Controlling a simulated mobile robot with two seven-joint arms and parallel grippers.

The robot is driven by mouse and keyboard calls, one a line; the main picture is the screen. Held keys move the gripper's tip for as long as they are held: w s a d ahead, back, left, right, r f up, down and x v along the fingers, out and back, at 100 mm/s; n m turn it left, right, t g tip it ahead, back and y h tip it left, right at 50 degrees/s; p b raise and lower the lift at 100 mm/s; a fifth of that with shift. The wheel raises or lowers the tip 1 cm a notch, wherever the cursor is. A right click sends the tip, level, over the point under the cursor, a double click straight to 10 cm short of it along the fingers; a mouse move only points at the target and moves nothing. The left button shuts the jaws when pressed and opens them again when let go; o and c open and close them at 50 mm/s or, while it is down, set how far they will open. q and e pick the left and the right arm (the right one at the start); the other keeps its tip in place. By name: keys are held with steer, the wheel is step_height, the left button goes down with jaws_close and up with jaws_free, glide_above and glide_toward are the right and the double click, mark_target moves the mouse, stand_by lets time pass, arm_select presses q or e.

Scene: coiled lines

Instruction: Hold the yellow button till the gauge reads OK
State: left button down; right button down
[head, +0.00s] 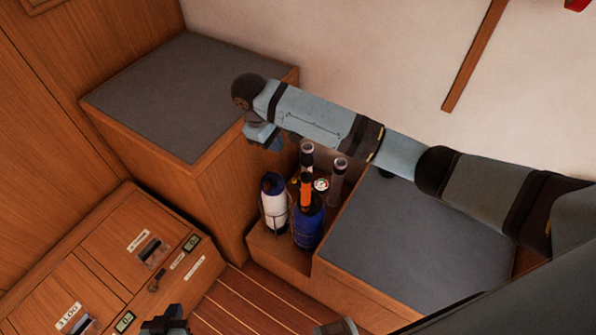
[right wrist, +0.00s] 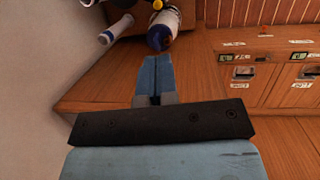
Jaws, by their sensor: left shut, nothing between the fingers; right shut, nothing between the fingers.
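A small round dial with a white face and a red rim (head: 321,184) sits among the bottles and tubes in the corner recess. It looks like the gauge, but its reading is too small to make out. I cannot pick out the yellow button for certain; a small yellow patch (right wrist: 158,4) shows at the top edge of the right wrist view. My right gripper (head: 262,136) is shut and empty, above and left of the recess; its closed fingertips also show in the right wrist view (right wrist: 156,62). My left gripper (head: 165,322) is shut, partly cut off at the bottom edge.
A white bottle (head: 274,205) and a blue bottle (head: 308,226) stand in the recess, with an orange tube (head: 306,187) and grey tubes behind. Grey-topped benches (head: 185,85) flank it. A wooden cabinet (head: 90,265) with small displays stands at lower left.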

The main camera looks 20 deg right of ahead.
mark_target(293, 180)
steer(key=shift+d+r, duration=0.1)
steer(key=shift+r, duration=0.05)
steer(key=x, duration=1.4)
steer(key=shift+d, duration=0.1)
steer(key=shift+p, duration=0.3)
